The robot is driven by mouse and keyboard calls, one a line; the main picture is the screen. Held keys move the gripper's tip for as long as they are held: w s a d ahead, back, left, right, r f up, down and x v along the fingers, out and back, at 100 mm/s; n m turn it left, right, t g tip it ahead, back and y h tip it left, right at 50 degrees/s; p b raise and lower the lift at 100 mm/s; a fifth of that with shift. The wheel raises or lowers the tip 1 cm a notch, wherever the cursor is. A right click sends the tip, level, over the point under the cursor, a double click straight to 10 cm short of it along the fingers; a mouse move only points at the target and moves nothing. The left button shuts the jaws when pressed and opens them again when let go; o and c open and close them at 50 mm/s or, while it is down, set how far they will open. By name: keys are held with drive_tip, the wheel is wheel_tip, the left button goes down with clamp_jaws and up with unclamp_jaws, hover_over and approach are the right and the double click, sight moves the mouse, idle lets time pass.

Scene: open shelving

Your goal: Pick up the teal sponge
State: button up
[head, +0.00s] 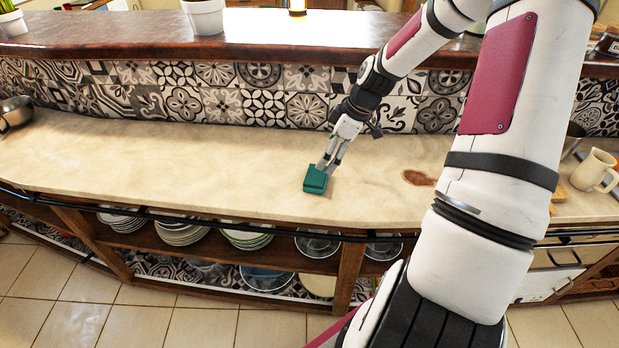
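The teal sponge (314,180) is a small block at the middle of the pale stone counter (200,170). My gripper (326,166) reaches down to it from the upper right. The fingertips are at the sponge's upper right side and seem to touch or overlap it. I cannot tell whether the fingers are closed on it, or whether the sponge rests on the counter or is slightly lifted.
A brown patch (418,178) lies on the counter to the right. A mug (594,170) stands at the far right, and a metal bowl (16,112) at the far left. A tiled wall (215,92) rises behind. Plates (181,232) and bowls sit on the shelf below.

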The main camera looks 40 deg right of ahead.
sight(316, 175)
drive_tip(key=x, duration=1)
drive_tip(key=shift+s+d+f, duration=0.1)
drive_tip(key=shift+s+d, duration=0.1)
drive_tip(key=c, duration=1)
